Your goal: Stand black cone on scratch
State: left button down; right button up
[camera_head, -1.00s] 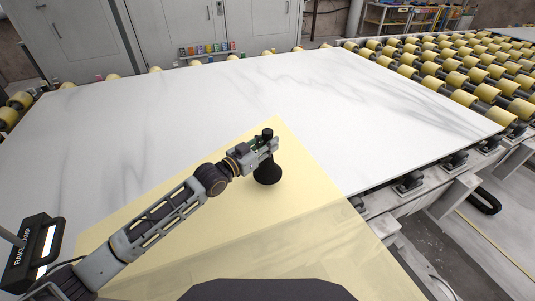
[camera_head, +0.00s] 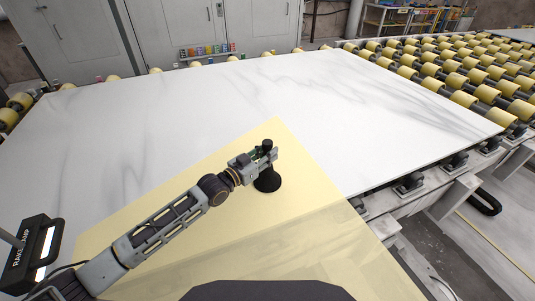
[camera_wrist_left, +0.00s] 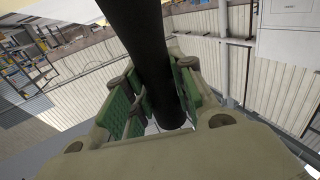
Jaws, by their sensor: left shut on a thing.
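The black cone (camera_head: 267,183) is upright, with a wide base, a narrow neck and a knob on top, over the yellow area of the white slab (camera_head: 190,115). I cannot tell whether its base touches the surface. My left gripper (camera_head: 265,155) is shut on the cone's neck, just under the knob. In the left wrist view the black cone (camera_wrist_left: 150,50) runs between the green finger pads of the left gripper (camera_wrist_left: 158,105). I cannot make out the scratch; only soft grey veins show on the slab. My right gripper is not in view.
A pale yellow translucent area (camera_head: 220,240) covers the near part of the slab. Yellow rollers (camera_head: 450,65) lie beyond the slab's right edge. A black lamp (camera_head: 35,255) stands at the left front. The slab's far part is clear.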

pick_arm(q)
jog(key=c, duration=1.2)
grip_release()
jog(key=shift+f, duration=0.1)
jog(key=shift+c, duration=0.2)
jog(key=shift+o, duration=0.2)
jog(key=shift+r, duration=0.2)
jog(key=shift+s+a+f, duration=0.1)
jog(key=shift+s+a, duration=0.25)
jog(key=shift+s, duration=0.05)
jog(key=v, duration=1.1)
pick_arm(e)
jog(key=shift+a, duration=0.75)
